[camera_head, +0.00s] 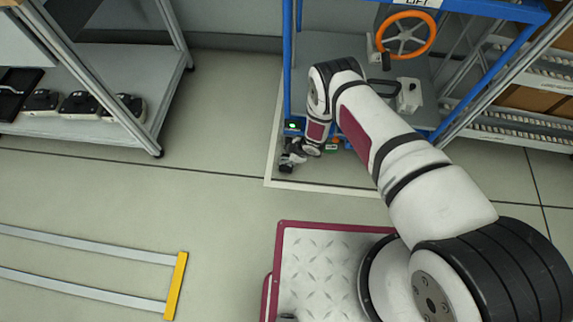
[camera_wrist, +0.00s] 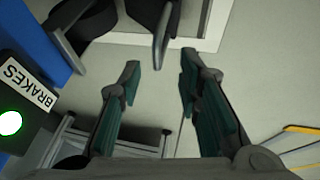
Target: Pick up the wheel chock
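In the head view my gripper (camera_head: 288,163) is small and low by the foot of the blue-framed lift, partly hidden by my wrist. I cannot pick out the wheel chock for sure. Two dark shapes with grey curved edges, one at the upper left (camera_wrist: 100,18) and one at the top middle (camera_wrist: 150,12), lie beyond the fingertips in the wrist view, cut off by the frame. Either may be the chock or a wheel part.
The blue lift frame (camera_head: 288,65) carries an orange handwheel (camera_head: 407,34). A box labelled BRAKES (camera_wrist: 27,85) with a green light stands close left of my gripper in the wrist view. A shelf (camera_head: 75,127) is at the left. Open floor (camera_head: 215,130) lies between shelf and lift.

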